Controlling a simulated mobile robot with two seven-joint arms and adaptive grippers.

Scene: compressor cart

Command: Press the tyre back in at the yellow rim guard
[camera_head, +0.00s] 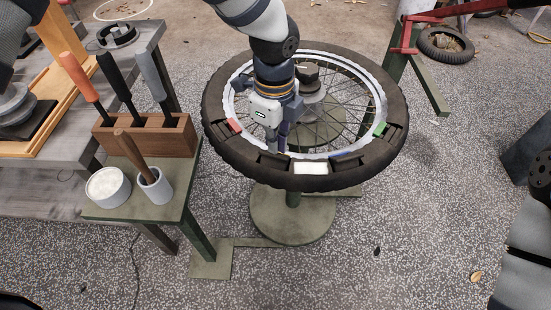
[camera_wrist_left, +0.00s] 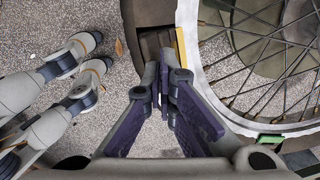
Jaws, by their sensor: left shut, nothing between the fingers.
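The spoked wheel lies flat on a green stand, its black tyre (camera_head: 220,85) around a pale rim (camera_head: 372,78). In the head view my left gripper hides that guard. My left gripper (camera_head: 279,150) points down at the near-left part of the rim. It is shut and empty; in the left wrist view its fingertips (camera_wrist_left: 164,68) appear close by the notch and yellow guard. Contact cannot be told. My right gripper is out of view.
A red guard (camera_head: 233,126), a green guard (camera_head: 381,129), a blue guard (camera_head: 345,155) and a white block (camera_head: 310,168) sit around the wheel. A small table at left holds a wooden tool block (camera_head: 145,136), a white tub (camera_head: 108,187) and a cup (camera_head: 154,187).

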